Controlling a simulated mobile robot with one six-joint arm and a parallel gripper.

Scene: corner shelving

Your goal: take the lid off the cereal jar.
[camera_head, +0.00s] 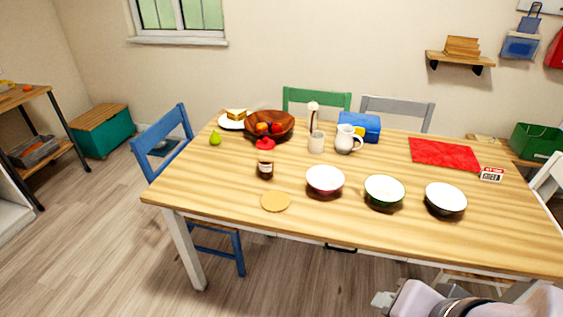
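No jar is clearly marked as cereal. A small dark jar with a pale band (265,169) stands upright near the left middle of the table. A red piece (265,144) shows directly above it in the picture; I cannot tell if it is its lid or a thing behind. A flat, round tan disc (275,201) lies on the table in front of the jar. My gripper (383,301) is at the bottom edge, right of centre, in front of the table and well apart from the jar. Its fingers are too unclear to tell open from shut.
Three bowls, red (325,180), green (384,191) and dark (445,199), stand right of the jar. Behind are a wooden fruit bowl (283,122), a white canister (317,143) and a pitcher (345,140). Chairs stand around the table (225,195). The front left tabletop is clear.

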